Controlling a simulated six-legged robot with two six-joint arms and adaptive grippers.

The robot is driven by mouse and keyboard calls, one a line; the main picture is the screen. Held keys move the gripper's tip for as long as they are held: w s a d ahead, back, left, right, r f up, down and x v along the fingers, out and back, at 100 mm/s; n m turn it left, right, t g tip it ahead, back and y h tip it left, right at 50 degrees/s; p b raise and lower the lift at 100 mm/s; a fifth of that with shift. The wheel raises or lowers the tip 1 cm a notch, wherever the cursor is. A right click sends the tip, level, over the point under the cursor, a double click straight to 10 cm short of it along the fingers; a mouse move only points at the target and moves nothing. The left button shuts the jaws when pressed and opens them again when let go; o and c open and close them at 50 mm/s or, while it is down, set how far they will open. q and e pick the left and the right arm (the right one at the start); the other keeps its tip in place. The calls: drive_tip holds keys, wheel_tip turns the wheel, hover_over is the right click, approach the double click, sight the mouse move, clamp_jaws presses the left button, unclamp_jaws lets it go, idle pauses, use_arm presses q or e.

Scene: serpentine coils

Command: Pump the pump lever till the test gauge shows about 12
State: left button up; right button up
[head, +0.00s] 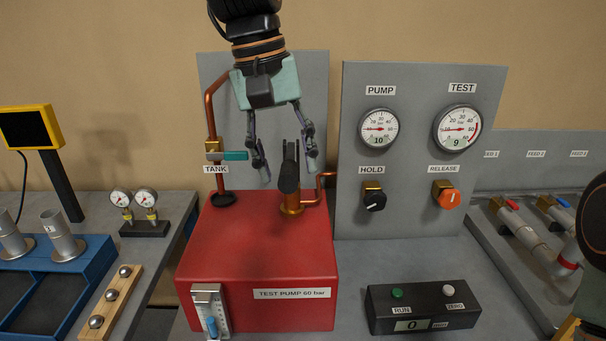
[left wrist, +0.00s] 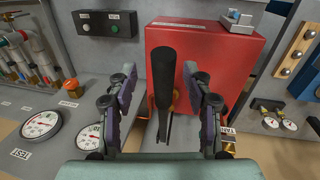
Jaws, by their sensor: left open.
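The pump lever (head: 289,172) has a black grip and rises from a brass fitting on the red test pump (head: 250,240). My left gripper (head: 289,168) hangs above the pump with its fingers open, one on each side of the lever. In the left wrist view the black lever (left wrist: 164,85) stands between the parted fingers (left wrist: 164,105), with gaps on both sides. The test gauge (head: 457,129) on the grey panel shows 9. The pump gauge (head: 379,129) beside it shows 10. My right gripper is not clearly visible.
A black hold knob (head: 374,198) and an orange release knob (head: 446,195) sit below the gauges. A tank valve with a teal handle (head: 234,156) is left of the lever. A black box (head: 424,306) with run and zero buttons stands in front of the panel.

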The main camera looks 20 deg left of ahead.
sight(283, 172)
use_arm(q)
wheel_tip(283, 172, down, 3)
drive_tip(key=shift+w+a+f, duration=0.15)
drive_tip(key=shift+f, duration=0.05)
drive_tip(key=shift+d+f, duration=0.2)
drive_tip(key=shift+d, duration=0.3)
drive_tip(key=shift+a, duration=0.4)
drive_tip(key=c, duration=0.4)
drive_tip(key=shift+d, duration=0.25)
drive_tip(key=c, duration=0.4)
drive_tip(key=shift+a, duration=0.1)
clamp_jaws()
